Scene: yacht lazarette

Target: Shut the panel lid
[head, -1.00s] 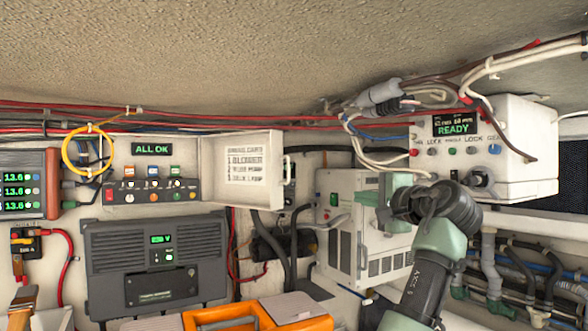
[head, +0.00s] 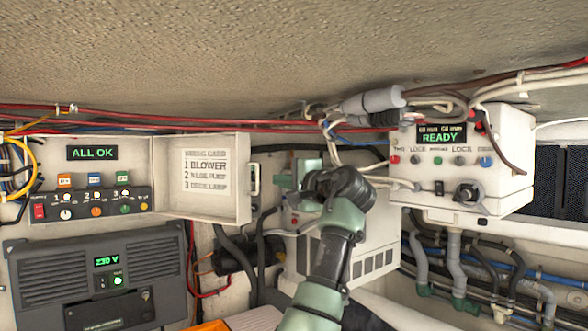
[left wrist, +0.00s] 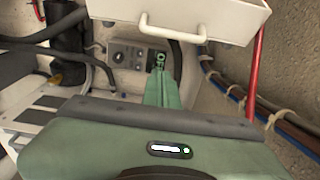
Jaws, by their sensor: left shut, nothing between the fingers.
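The panel lid (head: 212,203) is a white, shallow, tray-like door with a printed card inside. It stands open to the right of its switch panel (head: 97,204), hinged along that panel's right side. Its pale handle (head: 254,180) is on the free right edge. In the left wrist view the lid (left wrist: 225,18) crosses the top, with its handle (left wrist: 175,28) hanging below the edge. My left gripper (head: 281,182) is shut and empty, just right of the handle and apart from it. Its green fingers (left wrist: 161,68) point below the handle in the wrist view. My right gripper is out of view.
A white control box (head: 455,170) reading READY hangs on the right, with cables above it. A grey inverter (head: 95,275) sits below the switch panel. A white cabinet (head: 375,245) stands behind my left arm. Dark hoses run below the lid.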

